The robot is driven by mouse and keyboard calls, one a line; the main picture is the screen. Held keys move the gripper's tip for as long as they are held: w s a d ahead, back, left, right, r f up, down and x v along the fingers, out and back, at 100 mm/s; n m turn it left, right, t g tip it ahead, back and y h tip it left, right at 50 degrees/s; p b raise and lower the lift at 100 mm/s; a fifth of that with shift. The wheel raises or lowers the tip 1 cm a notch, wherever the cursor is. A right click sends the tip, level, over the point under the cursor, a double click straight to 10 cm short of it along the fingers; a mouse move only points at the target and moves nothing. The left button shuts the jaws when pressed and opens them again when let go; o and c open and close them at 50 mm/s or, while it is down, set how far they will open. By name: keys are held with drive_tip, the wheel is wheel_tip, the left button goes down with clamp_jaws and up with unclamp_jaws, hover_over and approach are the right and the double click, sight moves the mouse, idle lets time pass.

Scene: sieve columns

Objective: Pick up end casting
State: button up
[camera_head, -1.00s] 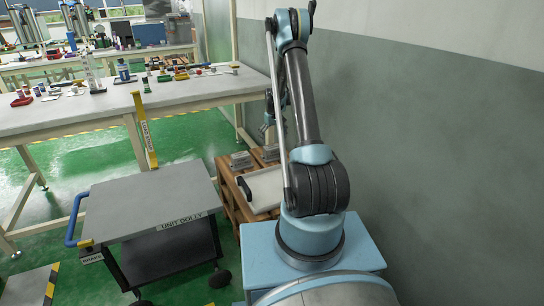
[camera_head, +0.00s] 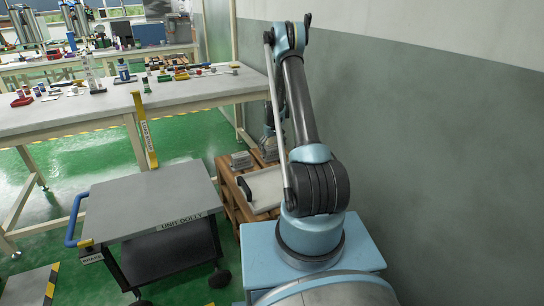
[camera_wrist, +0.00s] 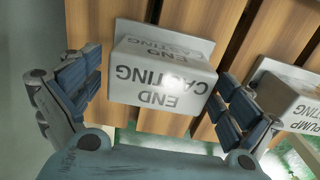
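The end casting (camera_wrist: 162,75) is a pale grey block in the wrist view, with dark "END CASTING" lettering that reads upside down. It lies on wooden slats, and a second lettered part of it shows just beyond the near block. My gripper (camera_wrist: 158,103) is open, with one blue-padded finger on each side of the block. The left finger is close to the block's left side and the right finger is close to its right side; I cannot tell whether either touches. In the head view, my gripper (camera_head: 268,145) is low over the wooden pallet and partly hidden by my arm.
A pump casting (camera_wrist: 290,98) lies to the right on the same slats. In the head view, the pallet (camera_head: 228,200) also holds a grey block (camera_head: 241,160) and a white tray (camera_head: 265,188). A unit dolly (camera_head: 145,198) stands left, with a bare top; a workbench (camera_head: 110,112) is behind.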

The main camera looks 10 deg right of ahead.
drive_tip(key=c, duration=1.2)
drive_tip(key=shift+r, duration=0.1)
